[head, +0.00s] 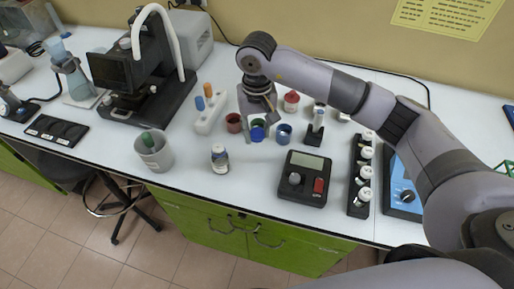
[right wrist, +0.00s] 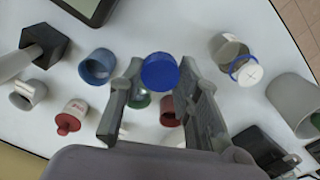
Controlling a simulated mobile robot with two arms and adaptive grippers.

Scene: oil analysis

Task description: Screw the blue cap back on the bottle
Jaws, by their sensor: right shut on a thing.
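The bottle (head: 220,160) stands upright and uncapped on the white bench near its front edge, left of my right gripper (head: 258,122). In the right wrist view the bottle (right wrist: 232,50) is right of the fingers, its neck ringed in blue. My right gripper (right wrist: 158,90) is shut on the blue cap (right wrist: 160,71), held between its fingertips. The cap (head: 257,134) shows in the head view below the fingers, apart from the bottle. My left gripper is not in view.
Small cups stand close around the gripper: a dark red one (head: 233,122) and a blue one (head: 284,133). A grey cup (head: 154,154) stands left of the bottle. A black meter (head: 305,178) lies to the right. The bench before the bottle is clear.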

